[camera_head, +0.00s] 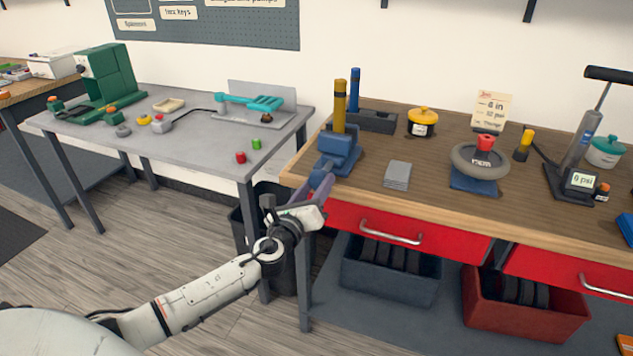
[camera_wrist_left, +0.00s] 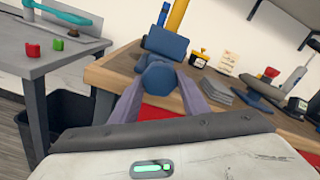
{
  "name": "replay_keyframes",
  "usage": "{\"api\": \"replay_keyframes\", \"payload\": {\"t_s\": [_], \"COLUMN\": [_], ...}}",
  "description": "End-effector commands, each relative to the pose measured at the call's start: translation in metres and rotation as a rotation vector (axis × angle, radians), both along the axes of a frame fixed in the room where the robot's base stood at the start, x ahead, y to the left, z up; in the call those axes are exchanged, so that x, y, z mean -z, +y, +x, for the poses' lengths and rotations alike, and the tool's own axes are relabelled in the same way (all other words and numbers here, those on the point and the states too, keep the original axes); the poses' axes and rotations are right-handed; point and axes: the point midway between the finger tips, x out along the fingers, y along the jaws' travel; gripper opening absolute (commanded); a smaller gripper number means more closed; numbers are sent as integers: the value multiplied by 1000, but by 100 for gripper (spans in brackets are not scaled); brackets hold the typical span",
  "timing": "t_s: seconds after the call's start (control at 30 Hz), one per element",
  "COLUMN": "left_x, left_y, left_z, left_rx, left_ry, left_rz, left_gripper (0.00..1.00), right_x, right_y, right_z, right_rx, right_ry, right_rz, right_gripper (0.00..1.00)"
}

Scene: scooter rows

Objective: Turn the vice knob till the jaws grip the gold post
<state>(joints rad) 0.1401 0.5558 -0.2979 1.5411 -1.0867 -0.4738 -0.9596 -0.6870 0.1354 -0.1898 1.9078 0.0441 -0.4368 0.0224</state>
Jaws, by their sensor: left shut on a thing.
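The blue vice (camera_head: 340,148) is mounted at the left front corner of the wooden bench. The gold post (camera_head: 339,104) stands upright at the vice's jaws; whether the jaws touch it I cannot tell. A blue post (camera_head: 354,88) stands just behind it. In the left wrist view the vice (camera_wrist_left: 169,43) faces me, with its round blue knob (camera_wrist_left: 160,79) in front and the gold post (camera_wrist_left: 178,15) above. My left gripper (camera_head: 325,180) is shut on the knob, one finger on each side (camera_wrist_left: 160,92). In the head view the gripper hides the knob. My right gripper is not in view.
The wooden bench (camera_head: 415,190) holds grey plates (camera_head: 398,174), a grey ring on a blue stand (camera_head: 476,180), a yellow pot (camera_head: 422,123) and a pump (camera_head: 580,145). A red drawer (camera_head: 365,222) lies below the bench edge. A grey table (camera_head: 205,145) stands to the left.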

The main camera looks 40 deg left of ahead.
Motion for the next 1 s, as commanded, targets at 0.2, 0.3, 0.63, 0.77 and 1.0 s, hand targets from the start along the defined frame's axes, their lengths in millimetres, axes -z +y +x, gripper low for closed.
{"api": "replay_keyframes", "payload": {"t_s": [0.2, 0.3, 0.63, 0.77, 1.0], "left_x": [-2, -2, -1, 0, 0], "left_y": [1, 1, 2, 2, 3], "left_z": [0, 0, 0, 0, 0], "left_rx": [0, 0, -1, 0, 0], "left_ry": [51, 72, 144, 172, 226], "left_rz": [202, 293, 599, 718, 939], "left_gripper": [19, 19, 19, 19, 19], "right_x": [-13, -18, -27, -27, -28], "right_y": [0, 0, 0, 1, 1], "right_z": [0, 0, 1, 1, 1], "right_rx": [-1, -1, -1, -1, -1], "right_ry": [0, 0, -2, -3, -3], "right_rz": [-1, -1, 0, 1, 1], "right_gripper": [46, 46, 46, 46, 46]}}
